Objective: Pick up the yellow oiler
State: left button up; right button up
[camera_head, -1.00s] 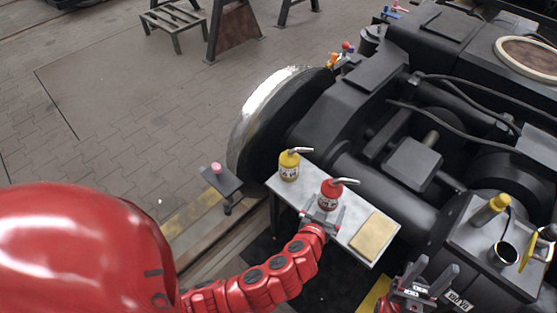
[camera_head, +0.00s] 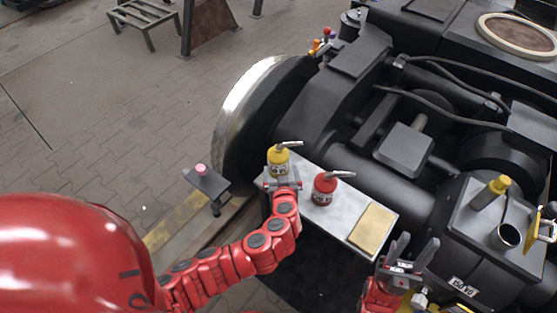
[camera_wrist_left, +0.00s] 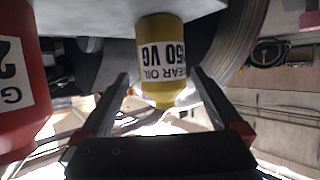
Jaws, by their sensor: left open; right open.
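The yellow oiler (camera_head: 278,157) stands upright at the far left end of the grey bench top, its metal spout pointing right. My left gripper (camera_head: 283,180) is open right in front of it. In the left wrist view the yellow oiler (camera_wrist_left: 162,60) appears upside down, with a "GEAR OIL" label, between and just beyond the two open fingers (camera_wrist_left: 158,98). I cannot tell whether the fingers touch it. My right gripper (camera_head: 412,252) is open and empty at the lower right, away from the oiler.
A red oiler (camera_head: 324,188) stands to the right of the yellow one and also shows in the left wrist view (camera_wrist_left: 20,85). A tan pad (camera_head: 371,228) lies on the bench top (camera_head: 330,222). The large wheel (camera_head: 240,115) is close behind on the left; dark bogie parts rise behind the bench.

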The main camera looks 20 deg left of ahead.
pick_arm(q)
jog(key=shift+x, duration=3.25)
jog(key=shift+a+r, duration=0.2)
jog(key=shift+r, duration=0.05)
grip_shut()
